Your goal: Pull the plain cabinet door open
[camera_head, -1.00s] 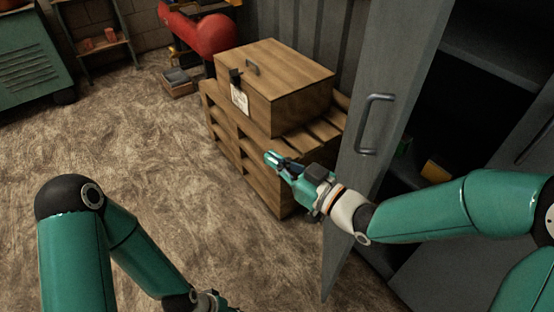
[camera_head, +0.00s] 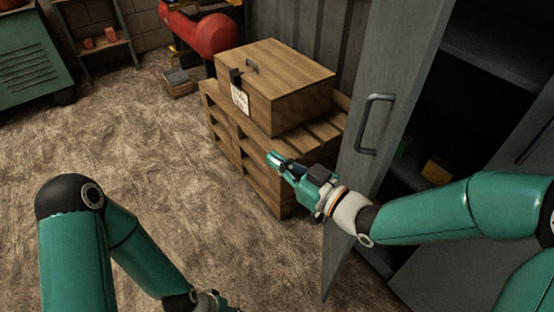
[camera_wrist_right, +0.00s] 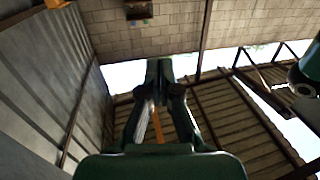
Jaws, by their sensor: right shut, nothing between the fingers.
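The plain grey cabinet door (camera_head: 385,75) stands swung open at the right of the head view, with a metal bar handle (camera_head: 372,125) on its face. The dark cabinet inside shows behind it to the right. My right gripper (camera_head: 272,158) is shut and empty, left of the door and below the handle, apart from the handle. My right forearm crosses in front of the lower door. In the right wrist view the right gripper's fingers (camera_wrist_right: 162,75) are together with nothing between them. My left gripper (camera_head: 215,302) is only partly in view at the bottom edge.
A wooden chest (camera_head: 275,85) with a paper label sits on a pallet stack (camera_head: 235,145) just beyond the right gripper. A yellow item (camera_head: 436,172) lies on a cabinet shelf (camera_head: 400,190). The floor at the left is open. A green machine (camera_head: 30,60) stands far left.

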